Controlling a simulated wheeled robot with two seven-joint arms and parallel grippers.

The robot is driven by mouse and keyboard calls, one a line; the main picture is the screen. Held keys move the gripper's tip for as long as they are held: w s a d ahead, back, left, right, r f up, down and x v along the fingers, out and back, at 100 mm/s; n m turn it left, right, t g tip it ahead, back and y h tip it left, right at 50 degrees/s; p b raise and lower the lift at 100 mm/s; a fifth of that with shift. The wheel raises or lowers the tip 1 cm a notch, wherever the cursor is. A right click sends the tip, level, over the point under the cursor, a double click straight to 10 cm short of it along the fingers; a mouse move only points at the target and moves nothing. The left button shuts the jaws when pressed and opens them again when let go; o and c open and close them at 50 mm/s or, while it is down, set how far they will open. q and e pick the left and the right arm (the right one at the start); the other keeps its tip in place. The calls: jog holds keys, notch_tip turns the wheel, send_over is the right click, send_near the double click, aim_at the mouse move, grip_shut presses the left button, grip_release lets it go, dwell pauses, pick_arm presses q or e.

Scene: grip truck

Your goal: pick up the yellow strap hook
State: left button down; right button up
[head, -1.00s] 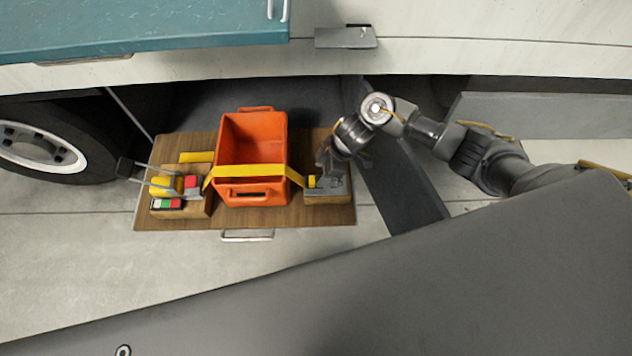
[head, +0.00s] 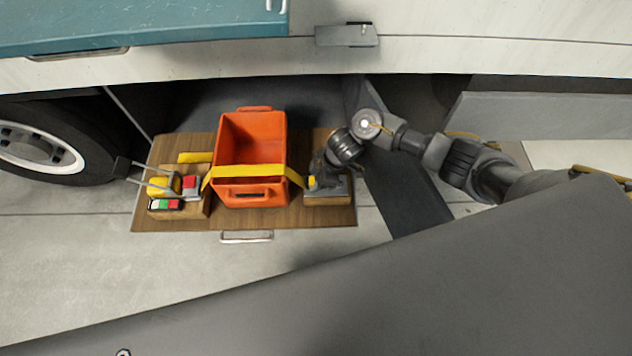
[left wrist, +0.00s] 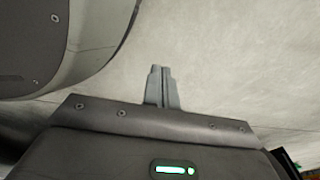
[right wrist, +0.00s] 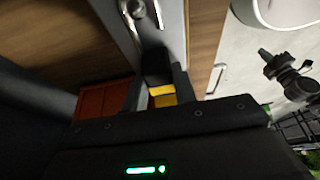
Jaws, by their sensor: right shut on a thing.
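The yellow strap hook (head: 312,182) is at the right end of the yellow strap (head: 250,170), by a grey metal plate (head: 335,188) on a small wooden block. My right gripper (head: 317,172) is down at the hook and shut on it. In the right wrist view, a yellow part of the hook (right wrist: 162,92) and a black part show between the fingers, against the metal plate. The gripper partly hides the hook. In the left wrist view, my left gripper (left wrist: 161,88) is shut and empty above bare floor; it is not in the head view.
The strap crosses an orange crate (head: 250,194) on a wooden board (head: 240,222). A second block at the left holds a yellow ratchet with a handle (head: 160,184) and coloured buttons (head: 165,204). The truck wheel (head: 45,150) is at the left. A dark beam (head: 410,190) stands right of the board.

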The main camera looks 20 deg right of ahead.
jog(key=shift+c, duration=0.9)
jog(key=shift+r, duration=0.1)
